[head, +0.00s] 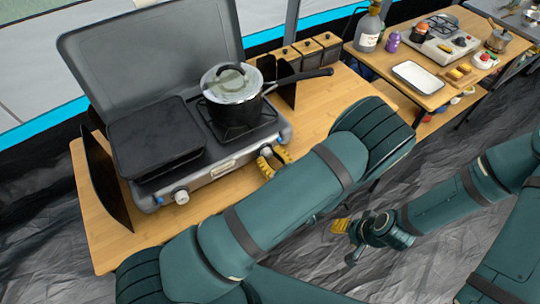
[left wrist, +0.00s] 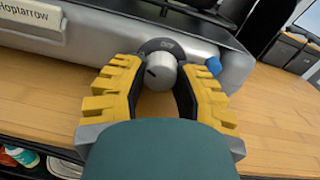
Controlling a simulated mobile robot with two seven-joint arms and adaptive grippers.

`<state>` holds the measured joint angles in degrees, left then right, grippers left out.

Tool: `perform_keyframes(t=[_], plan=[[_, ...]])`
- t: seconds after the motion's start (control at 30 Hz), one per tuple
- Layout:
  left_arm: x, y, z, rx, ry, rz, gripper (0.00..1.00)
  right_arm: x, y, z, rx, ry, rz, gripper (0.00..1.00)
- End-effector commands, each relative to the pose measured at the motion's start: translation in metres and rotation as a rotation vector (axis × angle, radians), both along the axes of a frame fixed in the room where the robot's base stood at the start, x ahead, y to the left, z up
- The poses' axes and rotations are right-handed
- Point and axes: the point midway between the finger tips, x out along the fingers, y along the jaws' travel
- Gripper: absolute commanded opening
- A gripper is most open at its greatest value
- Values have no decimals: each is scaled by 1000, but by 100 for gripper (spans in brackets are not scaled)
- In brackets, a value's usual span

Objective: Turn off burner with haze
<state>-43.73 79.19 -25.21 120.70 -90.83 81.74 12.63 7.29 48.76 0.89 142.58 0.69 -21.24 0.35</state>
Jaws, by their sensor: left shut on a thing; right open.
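The camping stove (head: 222,164) stands on a wooden table with its grey lid raised. A dark pot with a glass lid (head: 231,84) sits on the right burner; I cannot clearly make out haze around it. A black griddle (head: 155,138) covers the left side. The left knob (head: 181,197) is on the front face. My left gripper (head: 272,161) is at the right of the front face, its yellow fingers around the right knob (left wrist: 160,70), shut on it. The knob shows a dark pointer line. My right gripper (head: 342,226) is low, away from the stove, open and empty.
A blue piece (left wrist: 214,66) sits right of the knob. Dark canisters (head: 306,55) stand behind. Another table with a white tray (head: 417,76) is at the right.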

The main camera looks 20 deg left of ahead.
Motion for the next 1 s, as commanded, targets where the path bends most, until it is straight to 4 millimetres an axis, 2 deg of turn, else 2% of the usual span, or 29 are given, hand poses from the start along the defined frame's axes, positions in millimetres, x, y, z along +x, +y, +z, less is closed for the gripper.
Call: perform_keyframes(t=[0.53,1.0], plan=[[1,0,2,238,296,0,0,5,-1,15,-2,-11,-8,47],[2,0,2,306,381,0,0,5,-1,18,-2,-12,-9,47]])
